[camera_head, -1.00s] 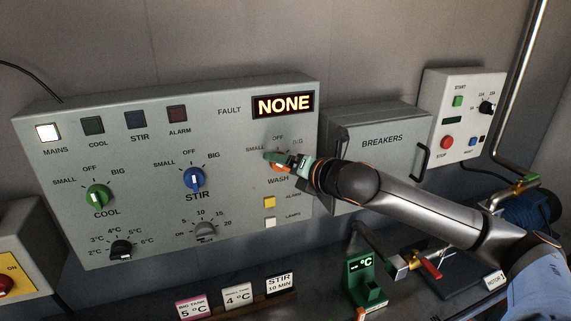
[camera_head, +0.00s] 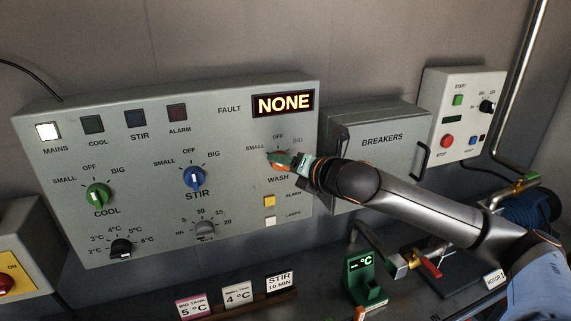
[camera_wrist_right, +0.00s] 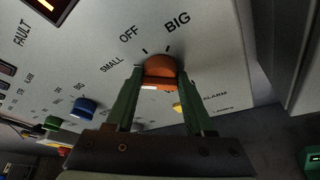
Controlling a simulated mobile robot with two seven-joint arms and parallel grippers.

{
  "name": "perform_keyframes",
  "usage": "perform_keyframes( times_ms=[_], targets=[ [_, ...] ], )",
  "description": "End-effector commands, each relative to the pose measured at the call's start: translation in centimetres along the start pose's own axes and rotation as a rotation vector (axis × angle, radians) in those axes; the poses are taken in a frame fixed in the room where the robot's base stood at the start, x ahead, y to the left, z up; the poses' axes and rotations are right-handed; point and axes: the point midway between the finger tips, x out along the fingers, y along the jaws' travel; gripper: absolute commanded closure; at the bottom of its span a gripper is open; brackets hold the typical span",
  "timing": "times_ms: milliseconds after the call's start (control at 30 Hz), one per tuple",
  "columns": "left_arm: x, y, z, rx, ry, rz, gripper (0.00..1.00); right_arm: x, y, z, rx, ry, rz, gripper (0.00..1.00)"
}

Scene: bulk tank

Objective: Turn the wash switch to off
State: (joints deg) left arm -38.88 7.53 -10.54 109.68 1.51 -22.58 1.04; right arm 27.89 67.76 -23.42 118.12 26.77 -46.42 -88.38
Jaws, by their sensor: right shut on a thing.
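The wash switch is an orange knob (camera_head: 280,167) on the grey control panel, above the word WASH and below the labels SMALL, OFF and BIG. My right gripper (camera_head: 281,158) is at this knob and covers much of it in the head view. In the right wrist view its two green fingers stand on either side of the orange knob (camera_wrist_right: 158,70), shut on it. A short white mark shows on the knob's near side there. I cannot tell for sure which label the knob points to. My left gripper is not in view.
The blue STIR knob (camera_head: 194,178) and green COOL knob (camera_head: 97,196) sit left on the same panel. A yellow alarm button (camera_head: 269,201) is just below the wash switch. The breakers box (camera_head: 372,150) stands close on the right, behind my right arm.

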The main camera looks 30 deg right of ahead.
Motion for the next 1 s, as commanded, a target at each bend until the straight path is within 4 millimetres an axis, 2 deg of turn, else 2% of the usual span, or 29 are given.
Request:
perform_keyframes(
  times_ms=[367, 1000],
  targets=[
    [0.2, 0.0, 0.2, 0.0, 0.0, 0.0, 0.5, 0.0, -0.2, -0.1, 0.106, 0.002, 0.042, 1.0],
    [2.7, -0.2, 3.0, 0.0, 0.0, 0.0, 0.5, 0.2, -0.8, -0.5, 0.601, 0.001, 0.248, 1.0]
  ],
)
